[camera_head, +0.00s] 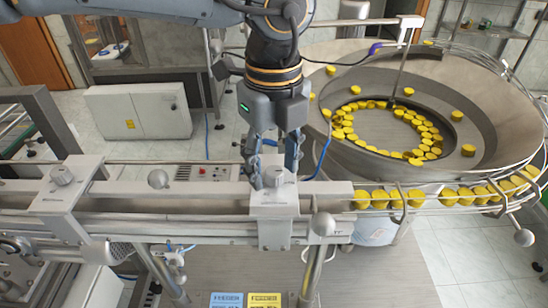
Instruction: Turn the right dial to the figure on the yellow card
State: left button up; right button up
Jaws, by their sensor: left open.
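The right dial (274,178) is a small grey knob on top of the right metal bracket (274,206) over the conveyor rail. My left gripper (272,168) points down right above this dial, its fingers open and apart, with the knob seen at their tips. I cannot tell whether the fingers touch the knob. A similar left dial (62,174) sits on the left bracket (66,198). The yellow card (264,300) lies at the bottom edge, beside a blue card (226,300). Its print is too small and cut off to read. My right gripper is not in view.
A large round feeder bowl (480,120) with many yellow caps (428,138) stands at the right. A row of caps lies on the curved track (440,196) leading to the rail. Round clamp knobs (323,224) stick out in front of the rail.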

pick_arm(q)
jog(key=c, duration=0.5)
grip_shut()
